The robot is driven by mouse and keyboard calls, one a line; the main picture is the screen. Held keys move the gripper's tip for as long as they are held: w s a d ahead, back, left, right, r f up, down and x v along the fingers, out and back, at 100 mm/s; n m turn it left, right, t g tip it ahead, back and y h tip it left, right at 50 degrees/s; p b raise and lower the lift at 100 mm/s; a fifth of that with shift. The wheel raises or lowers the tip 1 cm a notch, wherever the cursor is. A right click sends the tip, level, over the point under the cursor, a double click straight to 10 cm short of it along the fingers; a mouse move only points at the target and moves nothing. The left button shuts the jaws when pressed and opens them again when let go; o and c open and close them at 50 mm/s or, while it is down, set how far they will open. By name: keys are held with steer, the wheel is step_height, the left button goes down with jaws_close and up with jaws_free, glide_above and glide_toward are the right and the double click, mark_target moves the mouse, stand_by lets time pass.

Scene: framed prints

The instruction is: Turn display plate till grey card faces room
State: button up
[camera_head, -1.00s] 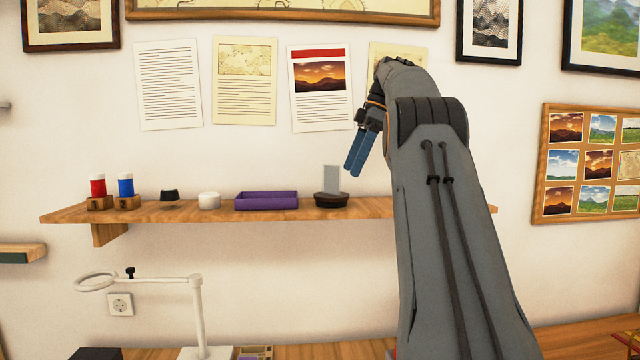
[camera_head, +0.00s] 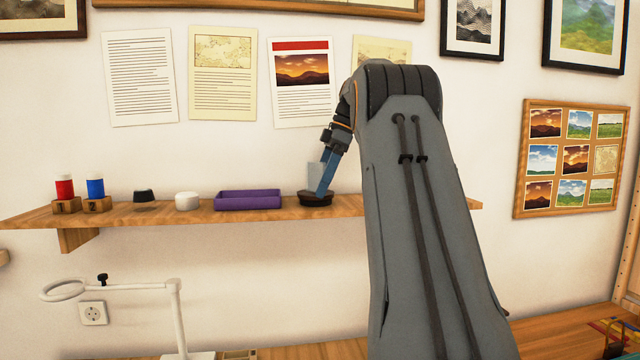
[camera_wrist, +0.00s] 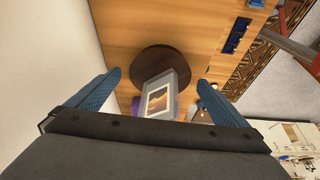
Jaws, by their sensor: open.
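The display plate (camera_head: 315,175) stands upright on a dark round base (camera_head: 313,203) on the wooden shelf; the face I see in the head view is plain grey. In the wrist view the plate (camera_wrist: 160,96) shows a face with a small sunset picture, seen from above over the round base (camera_wrist: 158,64). My gripper (camera_head: 325,188) is at the plate, its blue finger covering the plate's right part. In the wrist view my gripper (camera_wrist: 160,82) is open, with one finger on each side of the plate and gaps between.
Papers hang on the wall behind. Below stands a white ring stand (camera_head: 175,315).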

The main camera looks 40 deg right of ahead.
steer(key=shift+a+f, duration=0.1)
steer(key=shift+f, duration=0.25)
steer(key=c, duration=1.1)
steer(key=shift+o, duration=0.2)
